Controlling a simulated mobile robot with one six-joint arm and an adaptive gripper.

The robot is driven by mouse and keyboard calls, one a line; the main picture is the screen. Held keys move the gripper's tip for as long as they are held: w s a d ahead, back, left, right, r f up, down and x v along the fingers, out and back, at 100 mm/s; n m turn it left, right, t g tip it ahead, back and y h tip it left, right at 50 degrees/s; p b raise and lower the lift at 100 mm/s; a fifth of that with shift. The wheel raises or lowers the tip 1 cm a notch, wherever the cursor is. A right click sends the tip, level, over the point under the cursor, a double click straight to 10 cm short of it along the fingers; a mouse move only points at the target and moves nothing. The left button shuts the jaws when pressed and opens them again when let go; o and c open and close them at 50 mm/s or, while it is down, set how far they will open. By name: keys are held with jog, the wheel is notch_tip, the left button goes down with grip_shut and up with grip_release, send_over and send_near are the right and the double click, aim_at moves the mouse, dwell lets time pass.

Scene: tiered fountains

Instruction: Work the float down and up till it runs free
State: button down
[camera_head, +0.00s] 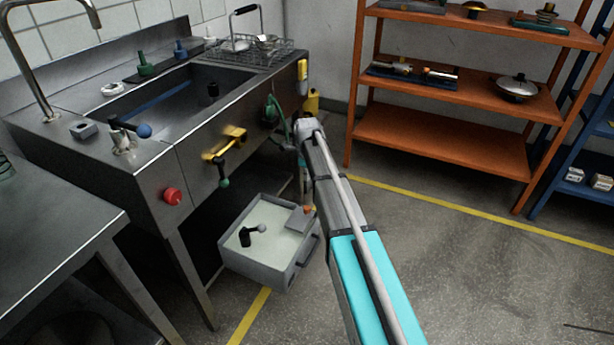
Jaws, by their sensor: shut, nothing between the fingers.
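A grey open tank (255,267) of pale liquid stands on the floor under the front of the steel sink unit. A dark rounded piece (245,237) with a short black arm sits in its liquid and looks like the float; I cannot tell whether it moves freely. A grey block (299,219) sits at the tank's right rim, with a small orange piece (309,209) beside it. My arm reaches in from the bottom, and its far end stands above and behind the tank's right side. My gripper's fingers do not show; the arm's end hides that area.
The sink unit (157,168) has a yellow valve with a green-tipped handle (224,160), a red knob (172,195) and a blue-ball lever (143,130). A steel table (50,225) stands left. An orange shelf (440,141) stands behind right.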

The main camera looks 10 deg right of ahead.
aim_at(307, 208)
jog(key=c, duration=1.1)
grip_release()
jog(key=shift+f, duration=0.1)
jog(key=o, duration=0.7)
jog(key=shift+f+b, duration=0.9)
jog(key=shift+b, duration=0.15)
jog(key=shift+f, duration=0.15)
jog(key=shift+f+b, duration=0.2)
jog(key=shift+b, duration=0.1)
notch_tip(307, 208, down, 13)
jog(key=b, duration=1.3)
jog(key=shift+f, duration=0.2)
